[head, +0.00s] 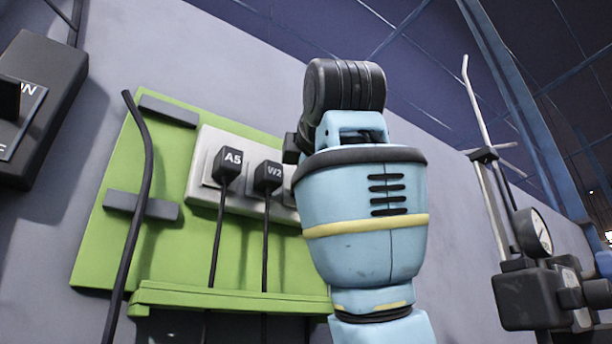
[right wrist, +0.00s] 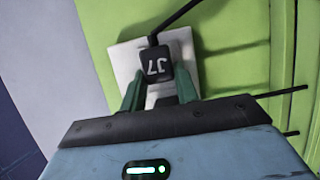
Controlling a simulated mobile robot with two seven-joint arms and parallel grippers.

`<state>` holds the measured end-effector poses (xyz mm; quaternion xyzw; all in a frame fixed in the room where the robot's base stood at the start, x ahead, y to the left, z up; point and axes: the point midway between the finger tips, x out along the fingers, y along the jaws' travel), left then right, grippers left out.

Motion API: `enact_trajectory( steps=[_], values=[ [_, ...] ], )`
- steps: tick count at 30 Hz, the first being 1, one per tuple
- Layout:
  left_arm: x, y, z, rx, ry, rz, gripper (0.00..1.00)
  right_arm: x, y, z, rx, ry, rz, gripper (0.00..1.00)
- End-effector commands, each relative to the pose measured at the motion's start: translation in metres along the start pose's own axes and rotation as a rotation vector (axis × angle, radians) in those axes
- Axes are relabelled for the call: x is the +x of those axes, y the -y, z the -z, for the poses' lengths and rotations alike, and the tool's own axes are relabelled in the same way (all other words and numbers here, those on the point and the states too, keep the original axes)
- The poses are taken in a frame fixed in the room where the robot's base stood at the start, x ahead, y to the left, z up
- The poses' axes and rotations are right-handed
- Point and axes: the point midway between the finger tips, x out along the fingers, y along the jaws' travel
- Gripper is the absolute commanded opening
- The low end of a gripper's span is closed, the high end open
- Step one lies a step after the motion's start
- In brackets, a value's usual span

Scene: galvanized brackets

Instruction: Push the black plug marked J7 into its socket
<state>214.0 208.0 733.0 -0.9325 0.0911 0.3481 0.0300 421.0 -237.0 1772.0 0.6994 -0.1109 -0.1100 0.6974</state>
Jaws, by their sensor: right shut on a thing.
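The black plug marked J7 (right wrist: 155,68) shows in the right wrist view, its label upside down, with a dark cable running up and right. My right gripper (right wrist: 159,88) is shut on it, one green finger on each side. Behind it is a pale socket plate (right wrist: 124,62); I cannot tell how deep the plug sits. In the head view my right arm hides the right end of the white socket strip (head: 197,190) and the J7 label. Plugs A5 (head: 228,165) and W2 (head: 268,177) stand in the strip to the left. My left gripper is not in view.
A green panel (head: 105,230) with a lower ledge (head: 235,301) carries the strip. A dark bent rod (head: 146,180) stands in front of its left side. A black box (head: 50,95) is on the wall at upper left. A gauge (head: 533,232) on dark fittings stands at right.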

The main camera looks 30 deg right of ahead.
Motion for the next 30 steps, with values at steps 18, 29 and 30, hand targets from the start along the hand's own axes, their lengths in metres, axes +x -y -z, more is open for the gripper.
enact_trajectory(
  steps=[18,29,30],
  values=[
    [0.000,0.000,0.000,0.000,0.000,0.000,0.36,0.006,0.000,0.003,-0.001,0.000,0.000,0.56],
    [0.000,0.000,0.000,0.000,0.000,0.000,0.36,-0.002,-0.001,0.003,0.000,-0.001,-0.002,0.56],
    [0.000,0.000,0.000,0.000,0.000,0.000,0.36,-0.007,-0.001,0.003,0.000,-0.001,-0.003,0.56]
  ],
)
